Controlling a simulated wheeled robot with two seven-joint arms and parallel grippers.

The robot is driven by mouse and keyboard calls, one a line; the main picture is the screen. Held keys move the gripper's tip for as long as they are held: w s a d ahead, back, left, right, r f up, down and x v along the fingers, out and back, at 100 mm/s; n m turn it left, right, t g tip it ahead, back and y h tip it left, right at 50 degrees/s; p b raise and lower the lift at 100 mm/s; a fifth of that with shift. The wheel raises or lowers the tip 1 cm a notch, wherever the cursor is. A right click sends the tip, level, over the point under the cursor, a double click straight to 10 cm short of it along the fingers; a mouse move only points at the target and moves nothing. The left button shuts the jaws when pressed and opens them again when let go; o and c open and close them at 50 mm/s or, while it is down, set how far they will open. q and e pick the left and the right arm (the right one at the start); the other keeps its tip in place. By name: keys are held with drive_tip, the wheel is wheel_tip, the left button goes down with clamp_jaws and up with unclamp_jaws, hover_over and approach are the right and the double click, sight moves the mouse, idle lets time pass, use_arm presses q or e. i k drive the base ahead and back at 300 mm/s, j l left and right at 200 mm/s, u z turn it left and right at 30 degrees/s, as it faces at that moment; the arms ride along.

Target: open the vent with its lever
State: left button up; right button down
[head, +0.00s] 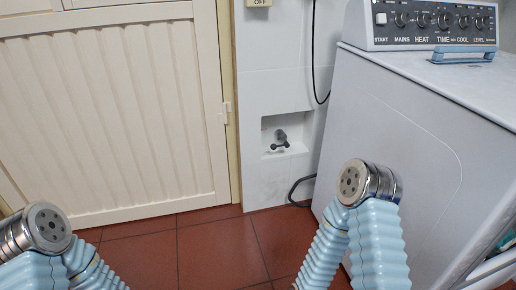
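I cannot make out anything that is clearly a vent. A small grey fitting with a dark crossbar handle (281,142) sits in a square recess (270,125) low in the white tiled wall. Whether this handle is the vent's lever I cannot tell. My two arms show only as metal joints and pale blue ribbed sleeves at the lower left and lower right. Both grippers are out of the frame, and nothing visible touches the fitting.
A white washing machine (385,125) with a knob panel (425,22) stands at right, a blue-handled item (464,54) on its top. A cream panelled door (110,110) is shut at left. A dark hose (297,190) lies by the wall. Red floor tiles (215,250) are clear between my arms.

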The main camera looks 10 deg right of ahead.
sight(273, 147)
drive_tip(key=i+j, duration=0.75)
drive_tip(key=i, duration=0.25)
drive_tip(key=z, duration=0.05)
